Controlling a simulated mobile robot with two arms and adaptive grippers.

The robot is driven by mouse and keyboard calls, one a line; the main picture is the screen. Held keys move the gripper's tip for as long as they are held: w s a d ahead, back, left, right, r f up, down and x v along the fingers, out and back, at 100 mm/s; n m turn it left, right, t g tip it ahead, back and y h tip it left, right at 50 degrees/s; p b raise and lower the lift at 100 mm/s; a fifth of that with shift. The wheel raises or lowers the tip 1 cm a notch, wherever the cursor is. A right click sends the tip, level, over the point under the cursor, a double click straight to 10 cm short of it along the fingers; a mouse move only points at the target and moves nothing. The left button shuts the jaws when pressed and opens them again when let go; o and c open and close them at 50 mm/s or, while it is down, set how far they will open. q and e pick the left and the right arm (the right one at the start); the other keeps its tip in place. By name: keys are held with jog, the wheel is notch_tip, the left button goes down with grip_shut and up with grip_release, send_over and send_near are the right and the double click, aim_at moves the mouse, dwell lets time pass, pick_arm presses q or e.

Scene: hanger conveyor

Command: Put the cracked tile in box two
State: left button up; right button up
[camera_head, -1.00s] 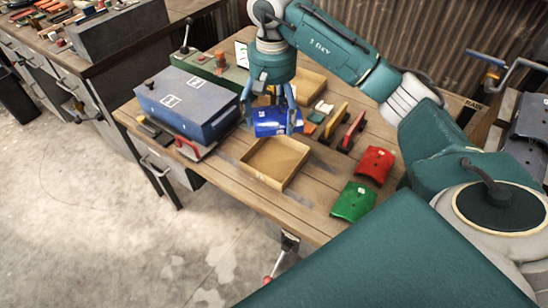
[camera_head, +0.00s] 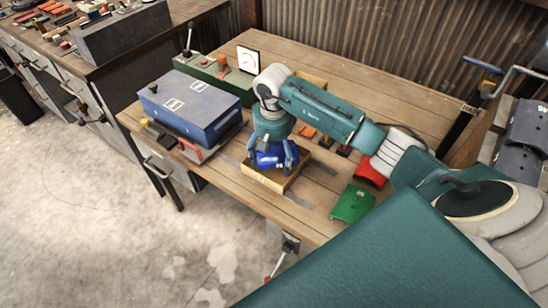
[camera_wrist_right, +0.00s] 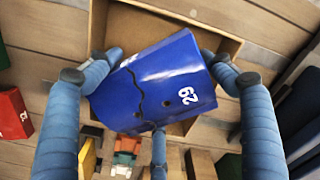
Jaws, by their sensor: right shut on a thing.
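A blue curved tile (camera_head: 272,159) with a dark jagged crack and the number 29 also shows in the right wrist view (camera_wrist_right: 178,72). My right gripper (camera_head: 273,163) is shut on it, with fingers at both sides of the tile. The tile is held over an open wooden box (camera_head: 268,186) near the front of the workbench; the box also shows behind the tile in the wrist view (camera_wrist_right: 225,40). A second wooden box (camera_head: 312,78) is mostly hidden behind my right arm. No box number is readable. My left gripper is not in view.
A green tile (camera_head: 352,204) and a partly hidden red tile (camera_head: 368,174) lie to the right on the workbench (camera_head: 222,184). A blue-grey case (camera_head: 190,105) stands to the left, with a green unit (camera_head: 215,80) behind it. The back right is clear.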

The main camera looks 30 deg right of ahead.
aim_at(274, 150)
jog(key=shift+s+f, duration=0.3)
jog(key=shift+f, duration=0.35)
jog(key=o, duration=1.6)
jog(key=shift+f, duration=0.1)
jog(key=o, duration=0.3)
jog(key=shift+w+d, duration=0.15)
jog(key=shift+w, duration=0.1)
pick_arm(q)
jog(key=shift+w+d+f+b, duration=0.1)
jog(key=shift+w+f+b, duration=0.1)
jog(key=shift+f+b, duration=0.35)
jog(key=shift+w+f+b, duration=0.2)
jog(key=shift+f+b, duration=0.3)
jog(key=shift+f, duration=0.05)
pick_arm(e)
notch_tip(274, 150, up, 12)
jog(key=shift+r, duration=0.25)
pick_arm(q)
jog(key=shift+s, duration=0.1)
pick_arm(e)
jog(key=shift+f, duration=0.1)
